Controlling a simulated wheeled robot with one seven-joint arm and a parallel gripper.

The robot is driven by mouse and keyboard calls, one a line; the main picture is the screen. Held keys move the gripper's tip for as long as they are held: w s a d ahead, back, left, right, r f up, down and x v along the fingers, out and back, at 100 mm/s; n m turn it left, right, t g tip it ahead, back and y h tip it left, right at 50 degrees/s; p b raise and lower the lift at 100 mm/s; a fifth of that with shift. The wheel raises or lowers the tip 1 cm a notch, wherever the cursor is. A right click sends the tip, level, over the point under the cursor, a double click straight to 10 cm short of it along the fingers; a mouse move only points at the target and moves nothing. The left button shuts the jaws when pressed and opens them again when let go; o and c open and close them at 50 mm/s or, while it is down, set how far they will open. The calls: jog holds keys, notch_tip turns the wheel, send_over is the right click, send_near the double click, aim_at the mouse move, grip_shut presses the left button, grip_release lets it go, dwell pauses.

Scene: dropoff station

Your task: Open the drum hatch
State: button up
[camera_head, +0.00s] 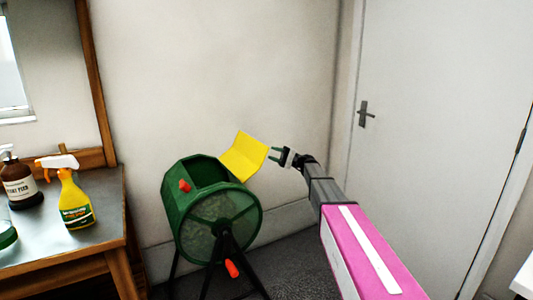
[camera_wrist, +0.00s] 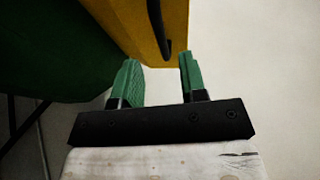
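The green drum (camera_head: 182,222) stands on black legs between the table and the door. Its yellow hatch (camera_head: 243,155) is swung up and stands open at the top right of the drum, leaving a dark opening. My gripper (camera_head: 275,154) is just right of the hatch, its fingers pointing at it. In the wrist view my gripper (camera_wrist: 158,75) has its two green fingers apart with nothing between them. The yellow hatch (camera_wrist: 130,20) fills the upper middle there, with a black handle (camera_wrist: 158,28) just ahead of the fingertips. The green drum (camera_wrist: 50,60) shows at the left.
A table (camera_head: 100,230) at the left holds a yellow spray bottle (camera_head: 73,203) and a brown bottle (camera_head: 20,187). A grey door (camera_head: 430,120) with a lever handle is at the right. The wall is behind the drum. Grey floor (camera_head: 300,260) is clear right of the drum.

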jog(key=v, duration=0.6)
jog(key=s+d+f+m+t+h, duration=0.1)
jog(key=s+f+m+t+h, duration=0.1)
jog(key=s+f+h, duration=1.4)
jog(key=s+d+f+h, duration=0.2)
jog(key=s+d+f, duration=0.2)
jog(key=s, duration=0.3)
jog(key=s+d+f+n+h, duration=0.1)
jog(key=s+d+f, duration=0.3)
jog(key=s, duration=0.3)
jog(key=s+d+f+n+t+h, duration=0.1)
jog(key=s+d+f+h, duration=0.1)
jog(key=s+d+f, duration=0.2)
jog(key=s+d, duration=0.1)
jog(key=s, duration=0.1)
jog(key=shift+s+h, duration=0.3)
jog(key=shift+s, duration=0.1)
